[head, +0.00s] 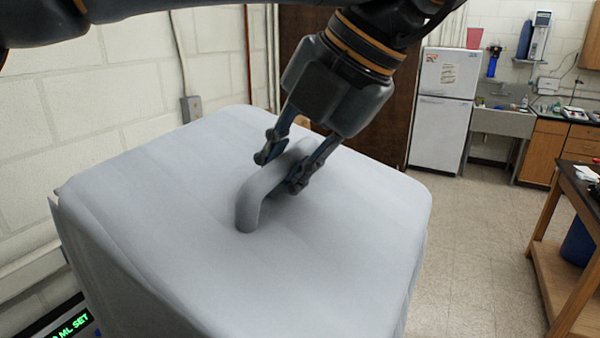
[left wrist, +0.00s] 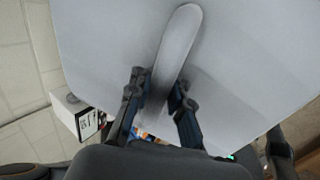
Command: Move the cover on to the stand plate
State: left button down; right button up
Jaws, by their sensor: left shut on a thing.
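The cover (head: 170,225) is a large pale grey box shape with rounded edges, filling the middle of the head view. A curved handle (head: 250,205) of the same grey rises from its top. My left gripper (head: 282,174) comes down from above with its fingers on either side of the handle, shut on it. In the left wrist view the handle (left wrist: 180,45) runs between the fingers, and the cover's top (left wrist: 245,70) spreads around it. I cannot make out the stand plate in either view. My right gripper is not in view.
A device with a green-lit display (head: 68,328) shows at the cover's lower left. A white block wall (head: 60,110) stands close on the left. A fridge (head: 445,105) and sink (head: 503,120) are at the back; a wooden bench (head: 575,225) stands right. Open floor (head: 470,240) lies between.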

pick_arm(q)
jog(key=shift+w+a, duration=1.85)
jog(key=shift+a, duration=2.65)
jog(key=shift+w+a, duration=1.9)
jog(key=shift+a, duration=2.6)
jog(key=shift+w+a, duration=1.85)
jog(key=shift+a, duration=2.65)
